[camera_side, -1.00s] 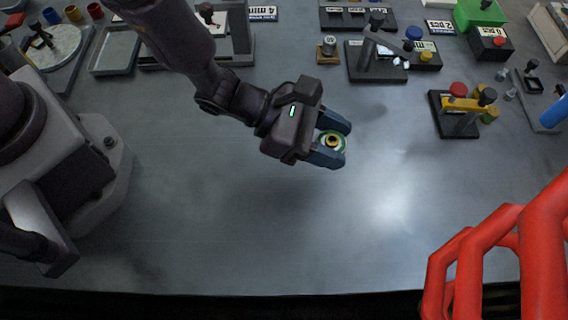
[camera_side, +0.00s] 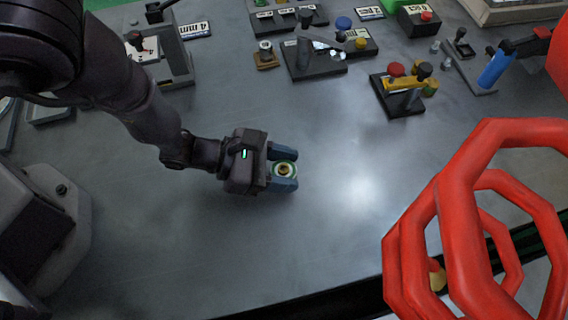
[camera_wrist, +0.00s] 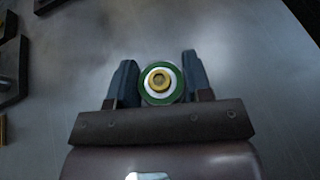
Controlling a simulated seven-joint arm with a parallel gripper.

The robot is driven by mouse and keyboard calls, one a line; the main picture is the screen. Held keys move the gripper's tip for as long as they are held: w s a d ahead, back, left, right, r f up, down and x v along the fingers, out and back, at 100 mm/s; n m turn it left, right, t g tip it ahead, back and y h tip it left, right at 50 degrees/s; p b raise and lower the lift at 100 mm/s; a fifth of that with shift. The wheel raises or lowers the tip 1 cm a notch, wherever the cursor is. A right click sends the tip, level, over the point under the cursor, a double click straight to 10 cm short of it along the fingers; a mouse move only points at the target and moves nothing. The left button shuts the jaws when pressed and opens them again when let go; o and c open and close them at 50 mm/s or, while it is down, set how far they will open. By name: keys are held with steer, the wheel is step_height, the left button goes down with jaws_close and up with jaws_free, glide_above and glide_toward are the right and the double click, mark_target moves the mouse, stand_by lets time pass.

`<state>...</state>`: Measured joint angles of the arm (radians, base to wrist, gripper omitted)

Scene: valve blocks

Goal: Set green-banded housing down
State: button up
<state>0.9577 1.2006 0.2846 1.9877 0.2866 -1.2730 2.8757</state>
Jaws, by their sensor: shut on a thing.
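The green-banded housing (camera_side: 284,170) is a small round piece with a green outer ring, a white ring and a brass-coloured centre with a dark hole. It sits between the blue-grey fingers of my gripper (camera_side: 285,169), which is shut on it. In the wrist view the housing (camera_wrist: 160,84) lies between the two fingertips of my gripper (camera_wrist: 158,80), its round end facing the camera. The fingers hide parts of its sides. I cannot tell whether its underside touches the grey table (camera_side: 200,240).
A dark fixture with a yellow clamp (camera_side: 400,84) stands to the right, and another clamp fixture (camera_side: 305,55) at the back. A small brass block (camera_side: 265,57) is beside it. Red tubular loops (camera_side: 450,220) fill the right foreground. The table around the gripper is clear.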

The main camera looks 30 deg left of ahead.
steer(key=o, duration=1)
steer(key=shift+f, duration=0.1)
